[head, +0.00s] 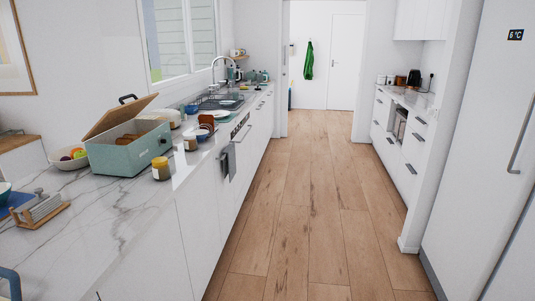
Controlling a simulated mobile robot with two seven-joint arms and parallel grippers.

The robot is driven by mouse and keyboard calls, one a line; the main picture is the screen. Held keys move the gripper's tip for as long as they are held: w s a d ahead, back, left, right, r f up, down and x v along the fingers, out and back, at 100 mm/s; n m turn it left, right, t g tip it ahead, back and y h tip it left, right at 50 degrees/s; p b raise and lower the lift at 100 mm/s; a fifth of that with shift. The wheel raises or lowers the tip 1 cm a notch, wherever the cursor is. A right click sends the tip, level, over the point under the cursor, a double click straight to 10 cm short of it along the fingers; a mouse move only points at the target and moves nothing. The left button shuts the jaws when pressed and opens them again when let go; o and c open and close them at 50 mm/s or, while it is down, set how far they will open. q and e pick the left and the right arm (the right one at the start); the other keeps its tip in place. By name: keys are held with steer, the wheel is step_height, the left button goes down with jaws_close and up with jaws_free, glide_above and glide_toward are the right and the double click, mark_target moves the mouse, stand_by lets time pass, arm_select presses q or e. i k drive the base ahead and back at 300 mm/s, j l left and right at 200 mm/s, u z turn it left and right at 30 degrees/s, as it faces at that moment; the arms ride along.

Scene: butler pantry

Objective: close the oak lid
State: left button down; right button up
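The oak lid (116,116) belongs to a pale teal box (118,161) on the marble counter at the left in the head view. The lid stands open, tilted up above the box's back side, with a dark handle (127,98) near its raised edge. Brown items, perhaps bread, show inside the box. Neither of my grippers can be made out in the view.
A wooden rack (40,211) is nearer. The wooden floor (311,220) is clear alongside the counter.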

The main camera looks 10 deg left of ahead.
mark_target(115, 116)
steer(key=i+u, duration=0.1)
steer(key=i, duration=0.45)
steer(key=i+l+u, duration=0.15)
steer(key=i, duration=0.35)
steer(key=i+l+u, duration=0.1)
steer(key=i, duration=0.4)
